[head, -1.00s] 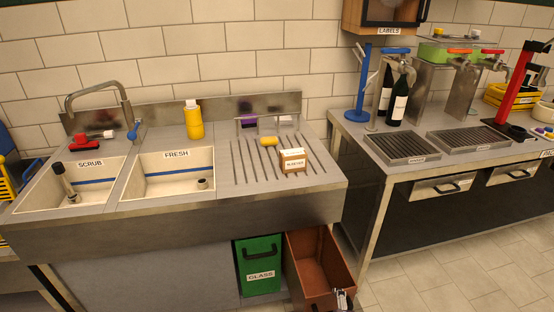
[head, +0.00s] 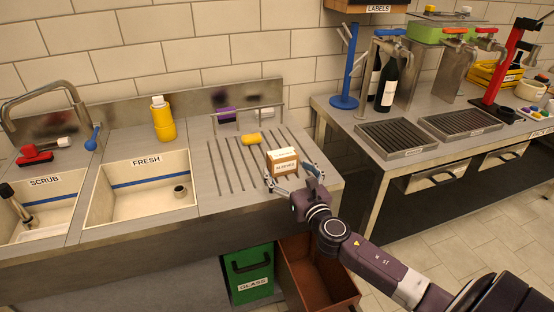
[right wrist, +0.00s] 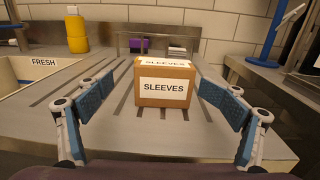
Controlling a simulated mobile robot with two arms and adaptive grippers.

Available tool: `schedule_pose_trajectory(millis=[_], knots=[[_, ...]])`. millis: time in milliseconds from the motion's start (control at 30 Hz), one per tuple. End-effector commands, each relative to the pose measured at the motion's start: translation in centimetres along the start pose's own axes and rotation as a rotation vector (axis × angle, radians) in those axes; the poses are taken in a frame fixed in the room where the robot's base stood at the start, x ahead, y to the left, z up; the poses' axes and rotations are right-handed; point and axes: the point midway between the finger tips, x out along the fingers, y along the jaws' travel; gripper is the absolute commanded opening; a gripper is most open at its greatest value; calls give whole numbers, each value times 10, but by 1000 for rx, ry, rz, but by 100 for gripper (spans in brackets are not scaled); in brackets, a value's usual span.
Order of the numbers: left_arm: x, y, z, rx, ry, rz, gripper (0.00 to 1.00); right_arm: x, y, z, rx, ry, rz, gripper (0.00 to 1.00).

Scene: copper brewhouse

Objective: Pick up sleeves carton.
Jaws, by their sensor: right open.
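The sleeves carton (head: 283,163) is a small brown box with white SLEEVES labels. It stands upright on the ribbed steel drainboard, right of the FRESH sink. In the right wrist view the carton (right wrist: 166,84) sits ahead, between and slightly beyond the blue-padded fingers. My right gripper (head: 291,181) is open at the carton's near side, its fingers spread to either side; it also shows in the right wrist view (right wrist: 160,104). No contact with the carton is visible. My left gripper is not in view.
A yellow cylinder (head: 251,139) lies behind the carton, before a metal rack (head: 238,116) with a purple item. A yellow bottle (head: 162,120) stands behind the FRESH sink (head: 142,193). A green GLASS bin (head: 247,273) and a brown open bin (head: 318,277) are below.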

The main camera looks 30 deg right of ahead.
Motion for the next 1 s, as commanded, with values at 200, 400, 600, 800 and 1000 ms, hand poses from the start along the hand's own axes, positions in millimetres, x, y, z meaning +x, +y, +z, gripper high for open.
schedule_pose_trajectory(millis=[200,400,600,800,1000], knots=[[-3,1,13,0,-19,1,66,21,-1,0,4,3,-3,86],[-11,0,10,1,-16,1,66,48,-4,8,7,4,-5,86],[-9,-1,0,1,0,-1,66,67,-4,4,8,6,-4,86],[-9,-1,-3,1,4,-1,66,69,-4,3,7,8,-3,86],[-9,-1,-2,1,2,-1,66,68,-4,3,7,8,-3,70]])
